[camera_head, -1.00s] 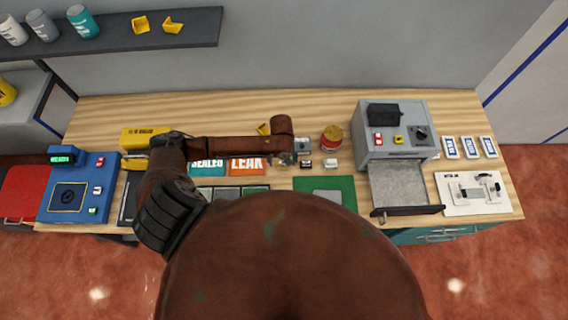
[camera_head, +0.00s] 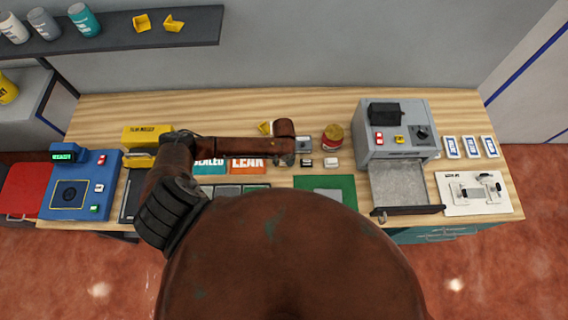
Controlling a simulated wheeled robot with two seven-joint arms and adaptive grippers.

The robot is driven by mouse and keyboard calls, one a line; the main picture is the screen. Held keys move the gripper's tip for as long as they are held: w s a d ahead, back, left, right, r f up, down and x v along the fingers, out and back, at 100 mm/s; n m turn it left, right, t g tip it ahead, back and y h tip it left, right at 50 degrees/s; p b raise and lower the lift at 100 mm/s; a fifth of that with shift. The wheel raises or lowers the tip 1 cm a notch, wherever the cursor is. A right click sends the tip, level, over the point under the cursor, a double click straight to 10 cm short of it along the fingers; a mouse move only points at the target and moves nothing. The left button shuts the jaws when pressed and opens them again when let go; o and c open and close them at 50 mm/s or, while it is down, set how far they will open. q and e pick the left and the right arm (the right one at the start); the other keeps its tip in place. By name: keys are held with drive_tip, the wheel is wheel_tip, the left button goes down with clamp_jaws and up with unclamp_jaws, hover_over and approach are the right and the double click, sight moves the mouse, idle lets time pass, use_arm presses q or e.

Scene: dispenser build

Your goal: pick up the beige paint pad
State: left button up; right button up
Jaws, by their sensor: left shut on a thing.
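My left arm comes in from the left and reaches across the bench. A black pad (camera_head: 308,162) and a white pad (camera_head: 331,162) lie just right of the gripper. My right gripper is out of view.
A red and yellow tin (camera_head: 333,138) stands behind the pads. A grey machine (camera_head: 392,132) with an open drawer (camera_head: 405,209) is to the right. A green mat (camera_head: 342,186) lies in front. A blue device (camera_head: 75,195) stands at the left.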

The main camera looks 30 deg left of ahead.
use_arm(q)
drive_tip(key=shift+w, duration=0.1)
drive_tip(key=shift+c, duration=1.2)
drive_tip(key=shift+r, duration=0.6)
drive_tip(key=s+d+r, duration=0.3)
drive_tip(key=s+r, duration=0.8)
drive_tip(key=s, duration=0.2)
drive_tip(key=shift+s+r+b, duration=0.3)
drive_tip(key=shift+r+b, duration=0.05)
drive_tip(key=shift+r, duration=0.05)
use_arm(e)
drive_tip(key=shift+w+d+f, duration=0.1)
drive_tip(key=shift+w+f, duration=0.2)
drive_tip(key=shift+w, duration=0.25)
use_arm(q)
drive_tip(key=shift+a, duration=0.1)
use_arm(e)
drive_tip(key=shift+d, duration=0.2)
